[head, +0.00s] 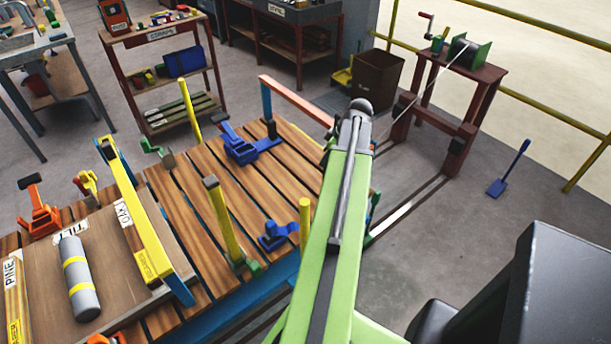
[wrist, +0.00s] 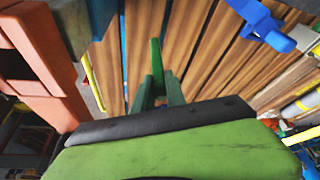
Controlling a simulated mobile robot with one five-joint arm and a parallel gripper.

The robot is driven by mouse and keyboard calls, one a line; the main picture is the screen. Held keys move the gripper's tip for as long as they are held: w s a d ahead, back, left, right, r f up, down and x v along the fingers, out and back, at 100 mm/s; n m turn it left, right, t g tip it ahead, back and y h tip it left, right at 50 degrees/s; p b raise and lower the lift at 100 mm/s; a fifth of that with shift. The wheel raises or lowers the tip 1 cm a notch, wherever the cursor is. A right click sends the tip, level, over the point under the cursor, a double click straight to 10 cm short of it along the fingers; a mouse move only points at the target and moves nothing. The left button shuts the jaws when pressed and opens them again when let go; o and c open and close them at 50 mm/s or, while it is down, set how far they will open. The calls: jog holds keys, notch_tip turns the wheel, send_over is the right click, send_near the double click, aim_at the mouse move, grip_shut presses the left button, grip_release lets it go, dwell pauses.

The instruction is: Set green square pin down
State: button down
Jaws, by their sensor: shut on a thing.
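In the wrist view, my gripper (wrist: 158,92) is shut on the green square pin (wrist: 156,60), which stands up as a narrow green bar between the dark green fingers. The slatted wooden deck (wrist: 193,45) fills the view behind it. I cannot tell whether the pin touches the deck. In the head view my green arm reaches over the right end of the wooden deck (head: 173,206) and hides the gripper and the pin.
A blue clamp (head: 240,147), a smaller blue clamp (head: 277,236) and yellow posts (head: 226,220) stand on the deck. A grey cylinder (head: 78,279) lies on a board at the left. A winch stand (head: 447,110) stands beyond. The floor at right holds a blue shovel (head: 508,168).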

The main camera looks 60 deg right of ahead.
jog(key=w+b+x, duration=0.1)
jog(key=b+x, duration=0.4)
jog(key=x, duration=0.2)
jog(key=c, duration=1.4)
grip_release()
jog(key=shift+w+d+f, duration=0.1)
jog(key=shift+o, duration=0.2)
jog(key=p+v, duration=1.1)
jog(key=v, duration=0.1)
jog(key=shift+r, duration=0.35)
jog(key=shift+f, duration=0.15)
